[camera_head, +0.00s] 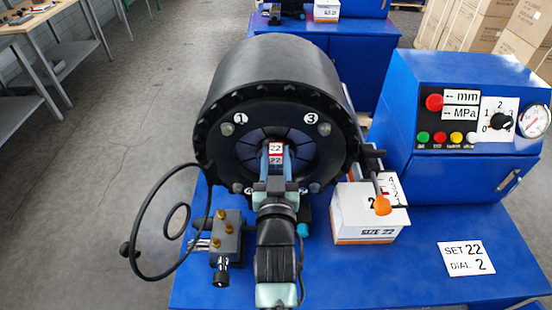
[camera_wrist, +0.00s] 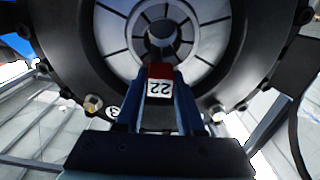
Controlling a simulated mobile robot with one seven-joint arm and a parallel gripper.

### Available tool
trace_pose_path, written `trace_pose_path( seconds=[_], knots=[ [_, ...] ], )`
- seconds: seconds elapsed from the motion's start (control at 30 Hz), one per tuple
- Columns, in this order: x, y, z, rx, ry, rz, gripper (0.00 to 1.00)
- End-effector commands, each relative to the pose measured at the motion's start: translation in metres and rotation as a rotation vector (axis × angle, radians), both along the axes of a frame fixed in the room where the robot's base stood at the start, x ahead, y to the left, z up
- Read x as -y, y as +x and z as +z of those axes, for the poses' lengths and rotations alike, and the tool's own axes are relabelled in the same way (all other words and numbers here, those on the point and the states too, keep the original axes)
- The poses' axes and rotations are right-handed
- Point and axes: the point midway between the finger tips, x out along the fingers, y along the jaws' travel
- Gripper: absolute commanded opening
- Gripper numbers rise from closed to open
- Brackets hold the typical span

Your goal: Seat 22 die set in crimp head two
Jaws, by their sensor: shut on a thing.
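My gripper (camera_head: 276,180) is shut on the 22 die set (camera_head: 276,150), a small block with a red and white end marked 22. It holds the block in front of the dark round crimp head (camera_head: 275,75), near its central opening. In the wrist view the block (camera_wrist: 160,88) sits between my blue fingers (camera_wrist: 158,112), just below the opening in the ring of pale segments (camera_wrist: 110,30). I cannot tell whether the block touches the head. Plates marked 1 and 3 show on the head's face; its lower face is partly hidden by my gripper.
A blue control box (camera_head: 460,130) is farther right. A card (camera_head: 467,258) reads SET 22, DIAL 2. A black handwheel (camera_head: 140,225) and brass-fitted block (camera_head: 226,238) are at left.

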Motion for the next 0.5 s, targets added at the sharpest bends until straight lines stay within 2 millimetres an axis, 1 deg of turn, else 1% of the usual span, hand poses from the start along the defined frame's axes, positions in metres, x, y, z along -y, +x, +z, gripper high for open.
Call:
trace_pose_path(
  seconds=[0.03,0.5],
  knots=[
    [0.0002,0.0024,0.0098,0.025,-0.001,0.000,0.00],
    [0.0005,0.0117,0.0098,0.024,-0.001,0.000,0.00]
  ],
)
